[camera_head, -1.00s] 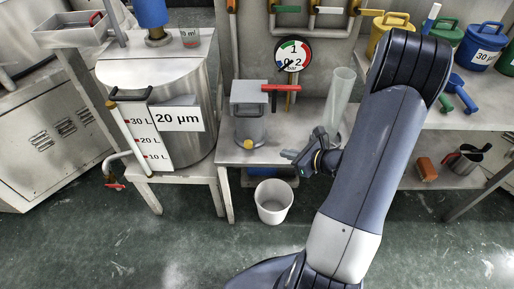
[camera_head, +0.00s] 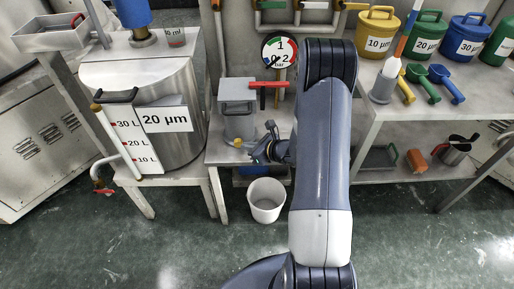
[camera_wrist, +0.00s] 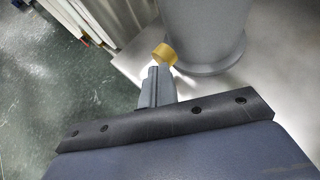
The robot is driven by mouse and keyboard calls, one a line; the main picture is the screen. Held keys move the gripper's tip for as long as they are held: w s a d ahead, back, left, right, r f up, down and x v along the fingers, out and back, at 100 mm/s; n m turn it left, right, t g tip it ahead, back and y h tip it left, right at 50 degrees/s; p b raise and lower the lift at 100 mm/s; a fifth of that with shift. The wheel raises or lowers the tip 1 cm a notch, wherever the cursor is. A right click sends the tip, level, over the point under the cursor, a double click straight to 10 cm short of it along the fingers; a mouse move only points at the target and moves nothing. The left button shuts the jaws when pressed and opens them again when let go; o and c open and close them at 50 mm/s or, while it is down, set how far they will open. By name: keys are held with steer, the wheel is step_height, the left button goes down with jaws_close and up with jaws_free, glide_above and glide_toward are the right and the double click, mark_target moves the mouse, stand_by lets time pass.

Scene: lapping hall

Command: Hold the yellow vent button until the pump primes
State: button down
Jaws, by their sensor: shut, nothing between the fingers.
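The yellow vent button (camera_head: 238,142) sits low on the front of the grey pump (camera_head: 238,110), which stands on a small steel table (camera_head: 222,158). The button also shows in the wrist view (camera_wrist: 164,54), at the foot of the grey cylinder (camera_wrist: 205,30). My gripper (camera_head: 256,148) is just right of the button in the head view, its fingers shut and empty. In the wrist view the closed fingertips (camera_wrist: 159,72) overlap the button's lower edge. I cannot tell whether they touch it. The pressure gauge (camera_head: 279,50) hangs behind the pump; its needle is too small to read surely.
A red lever handle (camera_head: 268,85) juts right from the pump's top. A white bucket (camera_head: 266,200) is on the floor below. Colored buckets and scoops fill the right shelf (camera_head: 375,128).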

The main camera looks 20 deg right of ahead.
steer(key=shift+w+a+f, duration=0.15)
steer(key=shift+w, duration=0.05)
steer(key=shift+w+f+b, duration=0.2)
steer(key=shift+w+b, duration=0.25)
steer(key=shift+w, duration=0.3)
steer(key=shift+w+r, duration=0.1)
steer(key=shift+r, duration=0.15)
stand_by(0.7)
